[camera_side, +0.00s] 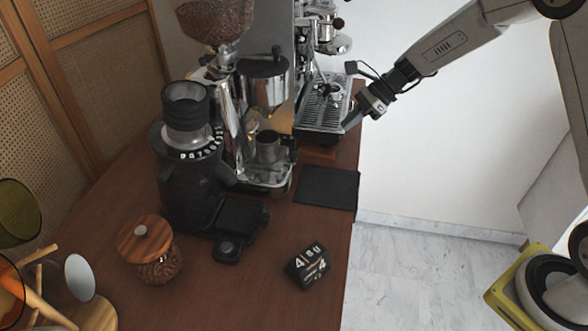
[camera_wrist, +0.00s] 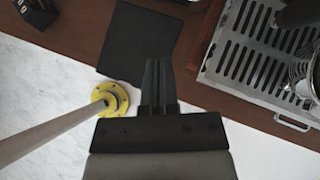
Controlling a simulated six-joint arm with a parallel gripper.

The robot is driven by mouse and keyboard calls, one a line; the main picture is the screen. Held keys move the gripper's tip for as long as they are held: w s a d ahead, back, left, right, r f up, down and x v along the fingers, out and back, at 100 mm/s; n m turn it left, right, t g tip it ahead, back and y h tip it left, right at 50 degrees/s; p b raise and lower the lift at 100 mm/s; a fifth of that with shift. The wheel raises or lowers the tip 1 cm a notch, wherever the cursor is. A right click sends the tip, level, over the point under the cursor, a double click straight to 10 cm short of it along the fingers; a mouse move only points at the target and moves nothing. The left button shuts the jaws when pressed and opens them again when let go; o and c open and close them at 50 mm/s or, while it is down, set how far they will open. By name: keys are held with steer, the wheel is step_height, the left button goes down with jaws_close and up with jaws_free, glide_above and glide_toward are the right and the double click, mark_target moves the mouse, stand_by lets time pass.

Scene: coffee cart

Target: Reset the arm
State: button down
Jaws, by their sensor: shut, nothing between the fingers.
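My gripper (camera_side: 351,122) is at the right edge of the wooden counter, beside the espresso machine's drip tray (camera_side: 318,118). In the wrist view my gripper (camera_wrist: 158,64) is shut, with its two dark fingers together and nothing held. The fingers point toward the counter edge, between the black mat (camera_wrist: 138,42) and the slotted drip tray (camera_wrist: 262,58). My arm reaches in from the upper right in the side view.
A black grinder (camera_side: 190,185) and a steel grinder (camera_side: 262,85) stand on the counter (camera_side: 225,295). A lidded bean jar (camera_side: 158,268) and black number blocks (camera_side: 307,265) are nearer the front. A cup rack stands at lower left. Open floor lies right of the counter.

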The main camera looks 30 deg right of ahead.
steer(key=shift+s+d+r, duration=0.2)
steer(key=shift+d+r, duration=0.3)
steer(key=s+f+n+h, duration=0.2)
steer(key=s+n+h, duration=0.6)
steer(key=s+n, duration=1.3)
steer(key=shift+s+a+f+n, duration=0.25)
steer(key=shift+s+f+n, duration=0.05)
steer(key=shift+n, duration=0.1)
